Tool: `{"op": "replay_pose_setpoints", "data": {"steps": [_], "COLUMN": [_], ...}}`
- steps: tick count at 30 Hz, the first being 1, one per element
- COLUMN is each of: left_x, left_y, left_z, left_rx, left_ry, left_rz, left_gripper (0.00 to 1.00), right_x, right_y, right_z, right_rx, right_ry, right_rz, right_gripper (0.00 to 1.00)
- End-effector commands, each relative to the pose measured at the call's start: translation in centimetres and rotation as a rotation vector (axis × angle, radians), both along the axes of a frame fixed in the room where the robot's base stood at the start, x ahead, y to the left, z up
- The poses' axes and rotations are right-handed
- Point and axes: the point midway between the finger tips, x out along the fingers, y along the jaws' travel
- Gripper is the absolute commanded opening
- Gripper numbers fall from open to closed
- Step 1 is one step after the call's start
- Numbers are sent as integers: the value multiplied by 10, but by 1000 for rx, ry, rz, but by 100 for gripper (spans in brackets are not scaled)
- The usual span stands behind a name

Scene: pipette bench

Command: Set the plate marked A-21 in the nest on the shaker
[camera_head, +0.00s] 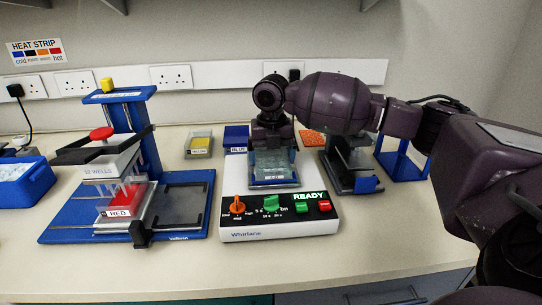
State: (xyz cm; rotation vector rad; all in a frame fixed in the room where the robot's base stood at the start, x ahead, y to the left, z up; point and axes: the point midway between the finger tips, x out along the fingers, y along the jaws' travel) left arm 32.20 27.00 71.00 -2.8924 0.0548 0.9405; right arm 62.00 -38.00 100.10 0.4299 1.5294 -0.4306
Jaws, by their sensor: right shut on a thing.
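The shaker (279,228), a white box marked Whirlane with a lit READY sign, stands at the middle of the bench. A clear, pale green plate (274,163) is at the nest on its top, with a small front label too small to read surely. My right gripper (272,146) is above the shaker, pointing down and shut on this plate. I cannot tell whether the plate rests fully in the nest or hangs just above it. The nest is mostly hidden by the plate and gripper. My left gripper is not in view.
A blue pipetting stand (140,130) with a red-labelled plate (118,212) is on the left, beside a blue tub (28,182). A dark stand (348,168) is close right of the shaker. The front bench is clear.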

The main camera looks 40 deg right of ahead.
Motion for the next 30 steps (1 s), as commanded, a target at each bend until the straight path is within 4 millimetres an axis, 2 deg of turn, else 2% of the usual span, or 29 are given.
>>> {"op": "replay_pose_setpoints", "data": {"steps": [9, 10, 12, 21, 26, 30], "left_x": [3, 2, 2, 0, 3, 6], "left_y": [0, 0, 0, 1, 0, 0], "left_z": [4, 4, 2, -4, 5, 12], "left_rx": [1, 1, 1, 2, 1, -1], "left_ry": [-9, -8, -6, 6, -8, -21], "left_rz": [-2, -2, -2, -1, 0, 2], "left_gripper": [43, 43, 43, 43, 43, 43], "right_x": [0, 0, 0, 0, 1, 0], "right_y": [0, 0, 0, 0, 0, 0], "right_z": [-3, -3, -3, 2, 26, 54], "right_rx": [0, 0, -1, 0, -1, 1], "right_ry": [-1, -1, -1, -2, -8, -9], "right_rz": [0, 0, 0, 0, 0, 0], "right_gripper": [67, 94, 100, 100, 100, 100]}}
